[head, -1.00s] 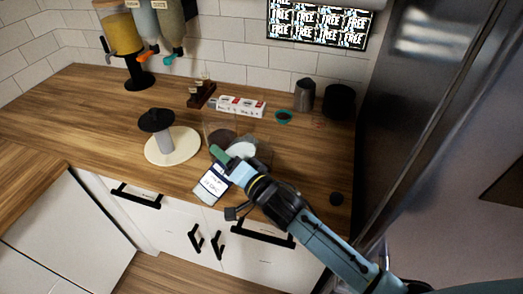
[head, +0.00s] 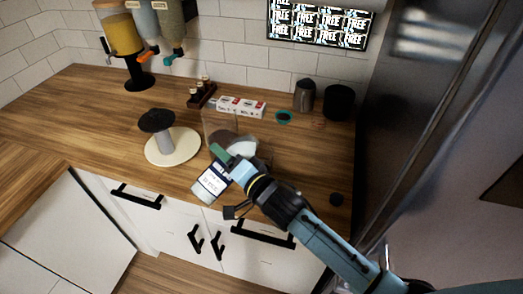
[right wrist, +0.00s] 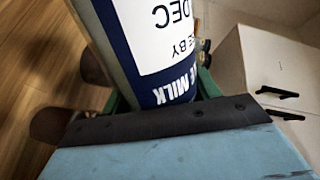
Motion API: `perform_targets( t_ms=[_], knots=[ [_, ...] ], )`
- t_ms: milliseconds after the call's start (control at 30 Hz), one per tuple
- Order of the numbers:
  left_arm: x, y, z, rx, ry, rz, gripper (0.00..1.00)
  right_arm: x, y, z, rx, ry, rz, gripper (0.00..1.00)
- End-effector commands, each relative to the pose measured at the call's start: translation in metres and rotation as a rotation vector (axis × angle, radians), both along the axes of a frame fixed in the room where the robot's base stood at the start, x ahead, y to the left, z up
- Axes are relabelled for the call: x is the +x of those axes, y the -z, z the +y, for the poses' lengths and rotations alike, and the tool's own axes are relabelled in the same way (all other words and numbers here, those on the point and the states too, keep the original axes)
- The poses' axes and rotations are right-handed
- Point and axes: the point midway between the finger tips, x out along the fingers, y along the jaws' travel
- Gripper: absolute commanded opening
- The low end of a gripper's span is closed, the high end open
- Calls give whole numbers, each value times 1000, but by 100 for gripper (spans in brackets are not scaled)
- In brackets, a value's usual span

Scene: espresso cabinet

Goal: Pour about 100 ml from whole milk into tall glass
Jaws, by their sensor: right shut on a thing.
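The whole milk (head: 209,187), a white and dark blue container with a printed label, is in my right gripper (head: 229,164) above the front edge of the counter. It leans in the head view. The right wrist view shows its label (right wrist: 172,35) close up, upside down, with green fingers on either side. A clear glass-like vessel (head: 219,121) stands just behind the gripper, with something dark low in or behind it. I take it for the tall glass, but its outline is faint and partly hidden. I cannot see any milk flowing. My left gripper is out of view.
A round pale board with a dark-topped stand (head: 157,121) is left of the gripper. A white-topped round thing (head: 243,147) is close behind it. The left counter is clear.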

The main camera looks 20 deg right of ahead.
Motion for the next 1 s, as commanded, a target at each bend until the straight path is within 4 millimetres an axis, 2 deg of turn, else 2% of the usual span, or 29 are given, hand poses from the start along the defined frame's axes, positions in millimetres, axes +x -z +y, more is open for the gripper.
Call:
perform_targets(
  t_ms=[1000],
  knots=[
    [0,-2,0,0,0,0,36,0,-9,1,81,-1,34,23]
  ],
)
